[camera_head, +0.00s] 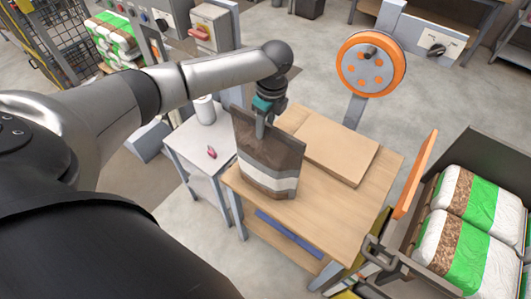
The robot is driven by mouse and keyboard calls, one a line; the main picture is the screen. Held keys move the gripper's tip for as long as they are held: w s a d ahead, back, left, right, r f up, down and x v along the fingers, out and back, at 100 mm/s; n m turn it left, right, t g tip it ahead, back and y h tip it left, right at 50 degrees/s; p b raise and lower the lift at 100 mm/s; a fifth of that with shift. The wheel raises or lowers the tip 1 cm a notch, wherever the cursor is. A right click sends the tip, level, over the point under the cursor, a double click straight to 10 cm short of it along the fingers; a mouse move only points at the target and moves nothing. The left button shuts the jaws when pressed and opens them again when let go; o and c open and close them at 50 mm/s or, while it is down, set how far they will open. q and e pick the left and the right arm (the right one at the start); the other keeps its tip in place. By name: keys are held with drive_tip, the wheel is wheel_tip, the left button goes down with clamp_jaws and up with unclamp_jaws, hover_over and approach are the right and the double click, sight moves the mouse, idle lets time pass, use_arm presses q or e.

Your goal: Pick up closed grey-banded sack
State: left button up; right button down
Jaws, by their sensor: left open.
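The brown sack with pale grey and white bands (270,163) stands upright on the near left part of the wooden table (333,215). My left arm reaches in from the left, and my left gripper (261,128) points down at the sack's top edge. Its jaws are open. A finger overlaps the upper part of the sack, and I cannot tell whether the jaws touch it. The gripper hides part of the sack's top. My right gripper is not in view.
A flat wooden board (340,147) lies on the table behind the sack. A small grey side table (196,150) with a white container (205,110) and a pink item (211,152) stands left. An orange reel (371,64) stands behind. A bin of green-and-white sacks (465,238) is at right.

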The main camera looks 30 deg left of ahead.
use_arm(q)
clamp_jaws()
idle(1.3)
